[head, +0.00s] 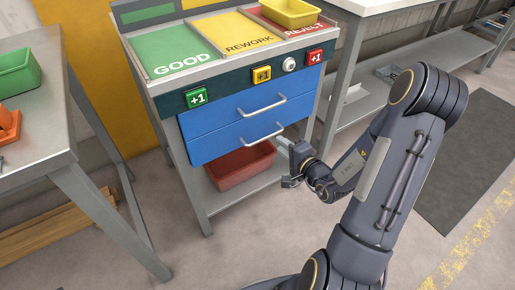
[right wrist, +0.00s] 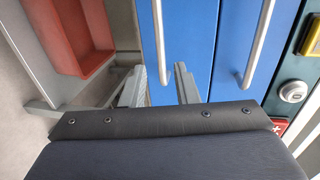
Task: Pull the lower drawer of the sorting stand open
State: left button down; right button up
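The sorting stand has two blue drawers. The lower drawer (head: 215,144) looks shut, level with the upper drawer (head: 210,118). Its silver bar handle (head: 262,134) also shows in the right wrist view (right wrist: 161,40). My right gripper (head: 284,147) is just below and right of that handle's right end. In the right wrist view its two fingers (right wrist: 160,86) are apart with nothing between them. The handle bar lies ahead of the gap, in line with it; whether it touches a finger cannot be told. My left gripper is not in view.
The upper drawer's handle (head: 264,106) is close above. A red bin (head: 240,167) sits on the shelf under the drawers. A yellow bin (head: 290,12) is on the stand's top. A steel table (head: 75,150) stands to the left. The floor in front is clear.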

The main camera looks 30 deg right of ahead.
aim_at(271, 136)
jog(key=b+x, duration=0.1)
jog(key=x, duration=0.6)
jog(key=shift+w+a, duration=0.1)
jog(key=shift+w, duration=0.2)
grip_shut()
